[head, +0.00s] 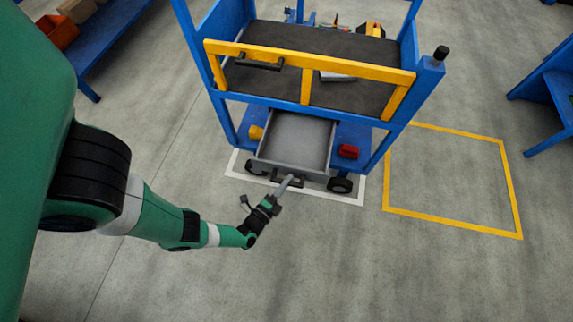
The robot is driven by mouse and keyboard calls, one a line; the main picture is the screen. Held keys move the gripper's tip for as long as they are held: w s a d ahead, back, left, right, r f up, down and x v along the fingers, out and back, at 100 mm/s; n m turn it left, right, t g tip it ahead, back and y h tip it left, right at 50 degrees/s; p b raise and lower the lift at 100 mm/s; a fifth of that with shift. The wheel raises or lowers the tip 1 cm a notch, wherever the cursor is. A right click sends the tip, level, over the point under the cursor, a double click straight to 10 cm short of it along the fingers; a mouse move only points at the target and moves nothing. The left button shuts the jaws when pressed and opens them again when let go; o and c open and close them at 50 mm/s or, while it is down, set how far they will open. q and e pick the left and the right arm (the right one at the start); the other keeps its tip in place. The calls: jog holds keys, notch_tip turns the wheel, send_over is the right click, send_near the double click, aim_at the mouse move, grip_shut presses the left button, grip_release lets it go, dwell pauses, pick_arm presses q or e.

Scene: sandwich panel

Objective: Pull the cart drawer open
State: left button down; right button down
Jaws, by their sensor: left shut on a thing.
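The blue cart (227,118) with yellow rails stands in the upper middle of the head view. Its grey drawer (301,138) sits at the lower level, pulled out far enough that its empty-looking inside shows. The dark drawer handle (287,181) is on the drawer's front. My left gripper (289,184) is at the handle, shut on it. The fingers are small here and partly hide the handle. My right gripper is not in view.
A red block (348,151) and a yellow item (256,132) lie on the lower shelf beside the drawer. Dark wheels (340,185) stand near a white floor outline. A yellow floor outline (451,225) lies to the right. The floor in front is clear.

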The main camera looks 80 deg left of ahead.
pick_arm(q)
jog(key=shift+a, duration=0.15)
jog(key=c, duration=0.8)
grip_release()
jog(key=shift+w, duration=0.1)
jog(key=shift+s+d, duration=0.25)
jog(key=shift+d, duration=0.2)
jog(key=p+v, duration=0.1)
jog(key=v, duration=0.9)
jog(key=shift+s+d, duration=0.15)
jog(key=shift+s, duration=0.25)
